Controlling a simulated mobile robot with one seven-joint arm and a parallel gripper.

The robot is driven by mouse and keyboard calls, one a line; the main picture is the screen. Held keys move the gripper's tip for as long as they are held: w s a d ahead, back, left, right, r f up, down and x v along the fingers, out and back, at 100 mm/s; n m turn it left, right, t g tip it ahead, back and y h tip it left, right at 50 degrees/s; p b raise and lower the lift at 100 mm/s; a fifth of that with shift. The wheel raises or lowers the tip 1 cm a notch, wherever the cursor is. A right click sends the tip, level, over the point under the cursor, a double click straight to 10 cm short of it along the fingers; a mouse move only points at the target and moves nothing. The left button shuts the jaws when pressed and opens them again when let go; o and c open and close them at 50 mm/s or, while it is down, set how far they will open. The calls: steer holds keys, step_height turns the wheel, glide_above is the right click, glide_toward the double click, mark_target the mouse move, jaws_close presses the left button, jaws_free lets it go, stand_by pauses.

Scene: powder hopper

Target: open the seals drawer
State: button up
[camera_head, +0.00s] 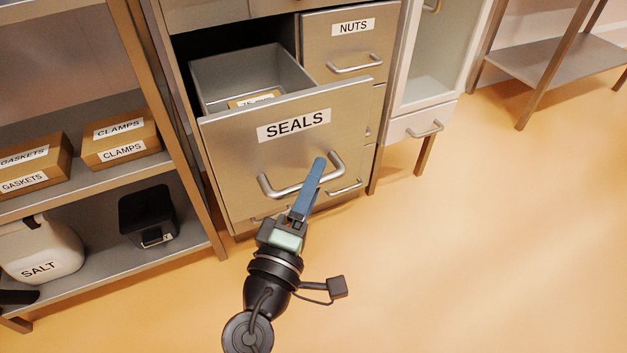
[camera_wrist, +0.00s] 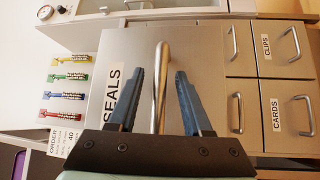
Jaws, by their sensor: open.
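The seals drawer (camera_head: 235,160) is pulled out from the metal cabinet in the head view, with its "SEALS" label facing me. Its inside shows, and a small labelled box (camera_head: 255,100) lies in it. The drawer's bar handle (camera_head: 270,192) is on the front below the label. My gripper (camera_head: 311,182) is at the handle, its blue fingers overlapping the bar. In the wrist view the handle (camera_wrist: 160,75) runs between the two spread fingers of my gripper (camera_wrist: 168,80), with a visible gap on each side. The jaws are open and not clamped on it.
The nuts drawer (camera_head: 345,45) is shut to the right. A shelf on the left holds clamps boxes (camera_head: 121,140), gaskets boxes (camera_head: 35,165), a salt container (camera_head: 40,250) and a black bin (camera_head: 147,215). Orange floor at the right is clear.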

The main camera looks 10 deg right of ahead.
steer(key=shift+s, duration=0.1)
steer(key=p+v, duration=0.1)
steer(key=v, duration=1.1)
steer(key=shift+s+a, duration=0.25)
steer(key=shift+s, duration=0.1)
steer(key=shift+p, duration=0.3)
